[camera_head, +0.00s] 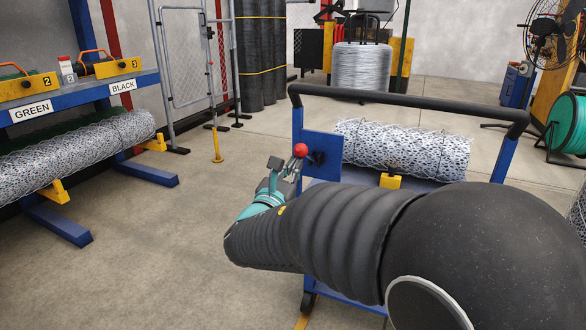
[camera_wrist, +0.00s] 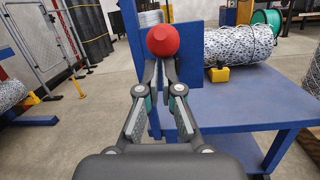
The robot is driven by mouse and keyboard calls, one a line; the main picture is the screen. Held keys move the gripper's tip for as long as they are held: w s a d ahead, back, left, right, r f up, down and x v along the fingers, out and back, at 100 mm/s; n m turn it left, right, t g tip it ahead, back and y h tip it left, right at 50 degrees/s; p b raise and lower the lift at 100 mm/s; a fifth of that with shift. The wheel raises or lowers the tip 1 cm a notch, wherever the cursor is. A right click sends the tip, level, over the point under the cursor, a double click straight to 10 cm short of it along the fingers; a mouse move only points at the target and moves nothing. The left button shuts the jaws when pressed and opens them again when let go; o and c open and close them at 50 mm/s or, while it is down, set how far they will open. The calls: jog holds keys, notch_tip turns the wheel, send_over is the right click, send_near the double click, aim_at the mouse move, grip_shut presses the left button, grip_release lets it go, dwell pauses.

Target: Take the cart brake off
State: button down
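The blue cart (camera_head: 321,155) has a black push handle and a blue side plate. A lever with a round red knob (camera_head: 300,150) sits at that plate, and the knob also shows in the wrist view (camera_wrist: 163,40). My gripper (camera_head: 285,168) is beside the knob, on its left and slightly below. My arm hides much of the cart in the head view.
A chainlink roll (camera_head: 410,150) lies on the cart against a yellow block (camera_head: 390,181). A blue rack (camera_head: 75,105) labelled GREEN and BLACK stands at the left. A yellow floor post (camera_head: 217,146) stands near a gate. The floor between rack and cart is clear.

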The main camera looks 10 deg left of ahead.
notch_tip(320, 180, up, 2)
notch_tip(320, 180, down, 6)
jog(key=b, duration=0.4)
jog(key=s+a+r, duration=0.2)
jog(key=s+r, duration=0.3)
jog(key=s, duration=0.4)
jog(key=s+d+f+m+g+h, duration=0.1)
jog(key=s+d+f+m+g, duration=0.3)
jog(key=d+f+m+g, duration=0.35)
jog(key=s+d+f+m+g+h, duration=0.1)
jog(key=s+d+f+m+g, duration=0.3)
jog(key=d+f+m, duration=0.5)
jog(key=s+d+f+m+g+y+p, duration=0.15)
jog(key=s+d+m+g+y, duration=0.3)
jog(key=s+d+m, duration=0.45)
jog(key=s+d+r+m+t, duration=0.1)
jog(key=s+d+r+m, duration=0.2)
jog(key=d+m, duration=0.4)
jog(key=shift+s+d+r+m+t, duration=0.3)
jog(key=shift+r+m+t, duration=0.1)
jog(key=shift+r, duration=0.15)
